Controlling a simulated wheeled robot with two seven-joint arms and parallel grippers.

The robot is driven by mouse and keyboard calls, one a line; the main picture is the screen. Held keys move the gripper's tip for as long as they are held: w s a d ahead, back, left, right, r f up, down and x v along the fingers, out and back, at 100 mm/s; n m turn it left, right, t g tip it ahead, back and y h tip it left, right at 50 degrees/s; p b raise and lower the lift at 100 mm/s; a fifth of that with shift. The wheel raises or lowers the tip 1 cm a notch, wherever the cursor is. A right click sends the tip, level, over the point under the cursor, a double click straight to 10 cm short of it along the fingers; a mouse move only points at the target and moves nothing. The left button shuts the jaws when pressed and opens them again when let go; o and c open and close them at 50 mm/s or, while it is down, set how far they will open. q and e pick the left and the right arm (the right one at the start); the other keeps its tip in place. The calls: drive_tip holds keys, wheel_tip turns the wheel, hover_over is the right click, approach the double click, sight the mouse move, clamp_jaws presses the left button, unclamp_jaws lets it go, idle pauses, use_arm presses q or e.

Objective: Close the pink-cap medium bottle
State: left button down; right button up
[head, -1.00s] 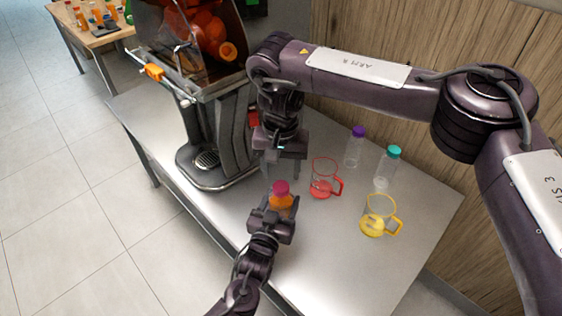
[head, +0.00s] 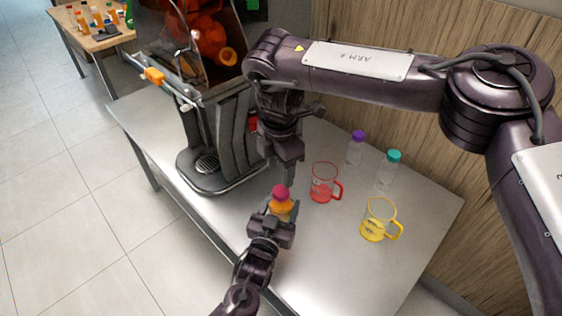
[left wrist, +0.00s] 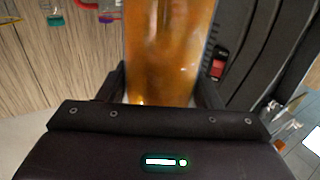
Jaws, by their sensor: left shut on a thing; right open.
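The pink-cap bottle (head: 282,205) is filled with orange juice and has its pink cap (head: 280,191) on top. My left gripper (head: 275,217) is shut around the bottle near the table's front edge. In the left wrist view, the bottle's orange body (left wrist: 168,50) stands between the fingers, and its cap is out of that view. My right gripper (head: 286,170) is open, just above and behind the cap, with its fingers pointing down. I cannot tell whether it touches the cap, or whether the cap is fully tight.
The orange juicer (head: 215,130) stands at the left. A red mug (head: 323,184) is close to the right of the bottle. A yellow mug (head: 376,222), a purple-cap bottle (head: 355,148) and a teal-cap bottle (head: 389,171) stand farther right. The table's front right (head: 345,270) is clear.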

sight(281, 190)
drive_tip(key=n, duration=0.7)
drive_tip(key=shift+r, duration=0.25)
drive_tip(key=n, duration=0.4)
drive_tip(key=shift+r, duration=0.1)
drive_tip(key=n, duration=0.4)
drive_tip(key=shift+d+r, duration=0.1)
drive_tip(key=shift+r, duration=0.05)
drive_tip(key=n, duration=0.5)
drive_tip(key=shift+r+n, duration=0.15)
drive_tip(key=shift+n, duration=0.15)
drive_tip(key=shift+f, duration=4)
